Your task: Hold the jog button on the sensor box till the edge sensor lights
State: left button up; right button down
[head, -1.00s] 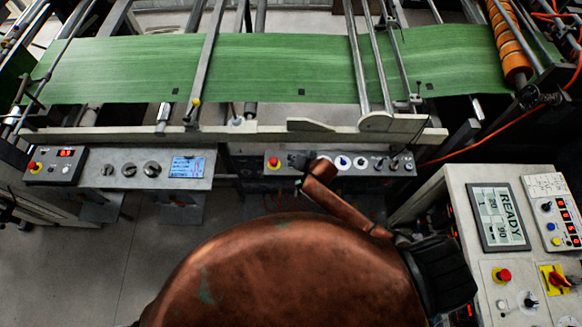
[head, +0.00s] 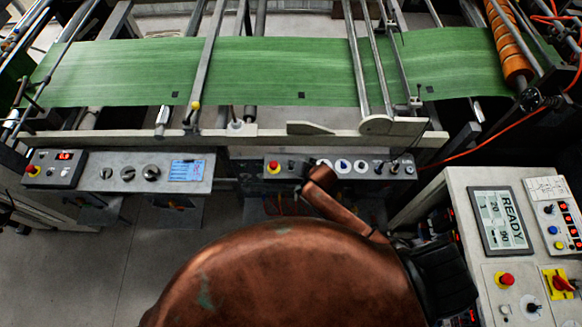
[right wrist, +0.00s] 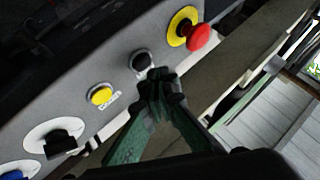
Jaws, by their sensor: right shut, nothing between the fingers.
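The grey control box (head: 340,174) with a row of buttons stands below the green web (head: 270,68) in the head view. In the right wrist view it carries a red mushroom button (right wrist: 197,36) on a yellow collar, a black button (right wrist: 140,61) in a metal ring and a yellow button (right wrist: 101,95). My right gripper (right wrist: 158,84) is shut and empty, its tips right by the black button. I cannot tell whether they touch or press it. In the head view my right gripper (head: 300,166) is small and dark at the box. No lit edge sensor can be made out. My left gripper is out of view.
A left panel (head: 205,166) has knobs and a blue screen. A right console (head: 460,190) has a display reading READY, a red stop button (head: 507,279) and a red-yellow switch (head: 561,283). A metal rail (head: 265,138) runs between the web and the boxes.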

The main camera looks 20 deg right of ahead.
aim_at(292, 168)
jog(key=shift+f, duration=0.1)
dwell(0.6)
jog(key=shift+f, duration=0.35)
jog(key=shift+f, duration=0.5)
dwell(1.5)
jog(key=shift+r, duration=0.1)
jog(key=shift+r+p, duration=0.85)
jog(key=shift+p, duration=0.15)
notch_tip(292, 168, up, 5)
jog(key=p, duration=0.5)
